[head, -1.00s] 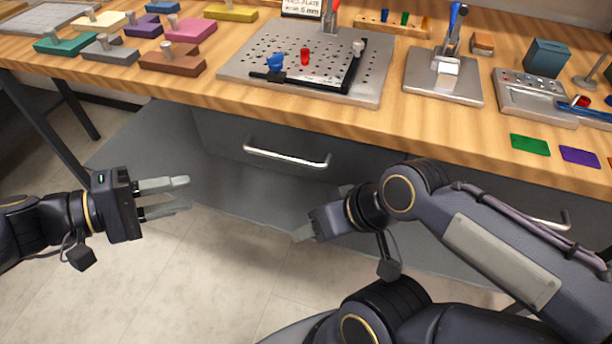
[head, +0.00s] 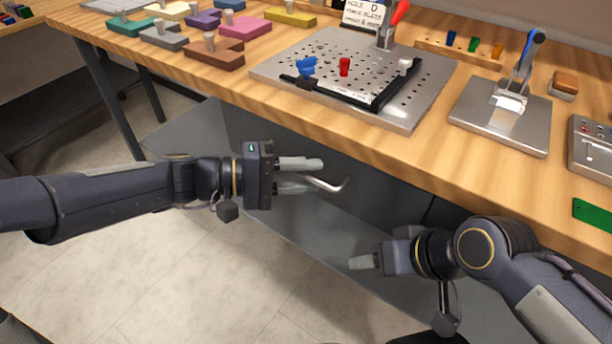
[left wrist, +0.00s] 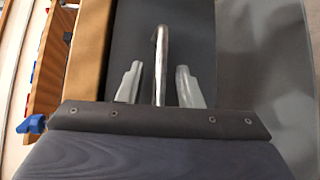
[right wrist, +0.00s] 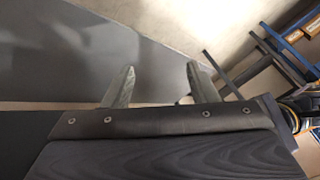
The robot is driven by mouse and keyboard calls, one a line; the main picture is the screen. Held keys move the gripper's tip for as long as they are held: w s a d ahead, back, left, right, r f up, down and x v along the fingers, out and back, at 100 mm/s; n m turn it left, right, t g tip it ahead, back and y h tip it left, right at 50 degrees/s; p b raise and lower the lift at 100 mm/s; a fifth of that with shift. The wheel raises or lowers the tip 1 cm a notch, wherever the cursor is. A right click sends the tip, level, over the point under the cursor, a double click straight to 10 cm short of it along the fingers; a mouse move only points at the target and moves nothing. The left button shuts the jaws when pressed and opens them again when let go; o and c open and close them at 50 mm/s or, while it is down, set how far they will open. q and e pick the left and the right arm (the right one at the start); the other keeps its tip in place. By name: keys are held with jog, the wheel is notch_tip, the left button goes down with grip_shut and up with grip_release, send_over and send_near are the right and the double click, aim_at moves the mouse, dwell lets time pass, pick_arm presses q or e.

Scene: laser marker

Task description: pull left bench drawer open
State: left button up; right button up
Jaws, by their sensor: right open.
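The left bench drawer (head: 385,192) is a grey front under the wooden bench top, and it looks shut. Its curved metal handle (head: 332,188) is partly hidden by my left gripper (head: 317,176). In the left wrist view the handle (left wrist: 160,62) lies between the two fingers of that gripper (left wrist: 157,78), with a gap on each side. My left gripper is open around the handle. My right gripper (head: 355,263) is low in front of the bench, away from the handle. In the right wrist view it (right wrist: 160,78) is open and empty.
The wooden bench top (head: 340,120) overhangs the drawer. On it stand a perforated metal plate (head: 290,50), a lever press (head: 510,105) and several coloured blocks (head: 213,55). Clear floor (head: 180,270) lies in front.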

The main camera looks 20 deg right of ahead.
pick_arm(q)
jog(key=shift+d, duration=0.15)
grip_shut()
dwell(0.4)
